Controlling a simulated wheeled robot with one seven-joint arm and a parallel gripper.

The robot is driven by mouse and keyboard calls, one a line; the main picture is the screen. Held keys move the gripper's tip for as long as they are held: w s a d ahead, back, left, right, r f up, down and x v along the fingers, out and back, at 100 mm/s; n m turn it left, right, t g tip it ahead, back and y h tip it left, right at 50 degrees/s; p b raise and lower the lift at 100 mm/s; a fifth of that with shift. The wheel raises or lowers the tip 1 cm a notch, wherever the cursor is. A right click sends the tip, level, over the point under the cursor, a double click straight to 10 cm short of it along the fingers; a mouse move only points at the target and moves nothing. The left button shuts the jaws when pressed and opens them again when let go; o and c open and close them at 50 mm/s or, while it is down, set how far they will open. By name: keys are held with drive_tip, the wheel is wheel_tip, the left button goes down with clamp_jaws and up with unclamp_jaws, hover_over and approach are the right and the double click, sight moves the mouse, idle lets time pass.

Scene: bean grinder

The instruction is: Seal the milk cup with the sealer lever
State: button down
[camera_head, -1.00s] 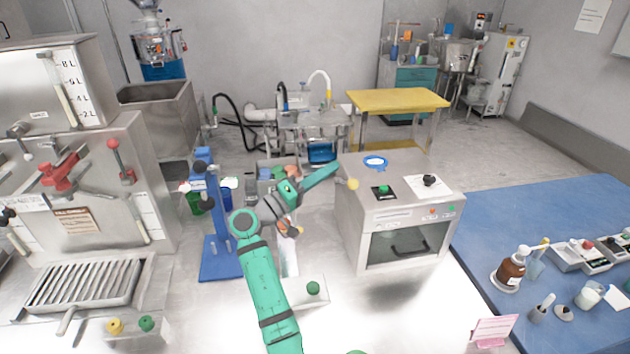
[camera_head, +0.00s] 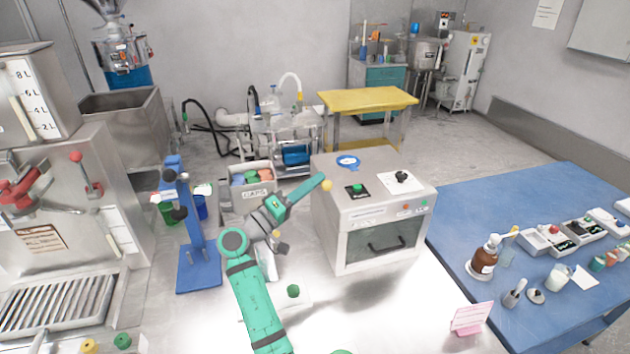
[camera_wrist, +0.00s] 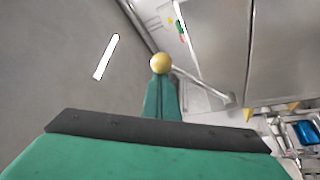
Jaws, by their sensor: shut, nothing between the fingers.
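A grey metal box machine (camera_head: 390,212) stands on the counter in the head view, with a blue ring (camera_head: 347,163) on top. At its upper left edge is a yellow ball knob (camera_head: 327,185). In the wrist view this knob (camera_wrist: 160,63) ends a metal rod, the lever, running right toward a grey metal surface. My gripper (camera_head: 322,178) is shut and empty, its tip just above and left of the knob. In the wrist view my gripper (camera_wrist: 162,82) lies directly below the knob in the picture; I cannot tell whether they touch. I cannot make out a milk cup at the machine.
A blue stand (camera_head: 198,240) with a dark-knobbed arm stands left of my arm. A bin labelled CAPS (camera_head: 250,190) with coloured lids is behind my arm. A blue table (camera_head: 500,215) at right holds bottles and trays. A pink card (camera_head: 472,318) is at the counter's front.

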drive_tip(key=f, duration=0.1)
drive_tip(key=s+f, duration=0.1)
drive_tip(key=d+f, duration=0.1)
drive_tip(key=shift+s+f, duration=0.15)
drive_tip(key=shift+s, duration=0.2)
idle(0.4)
drive_tip(key=shift+a, duration=0.25)
idle(2.9)
idle(0.4)
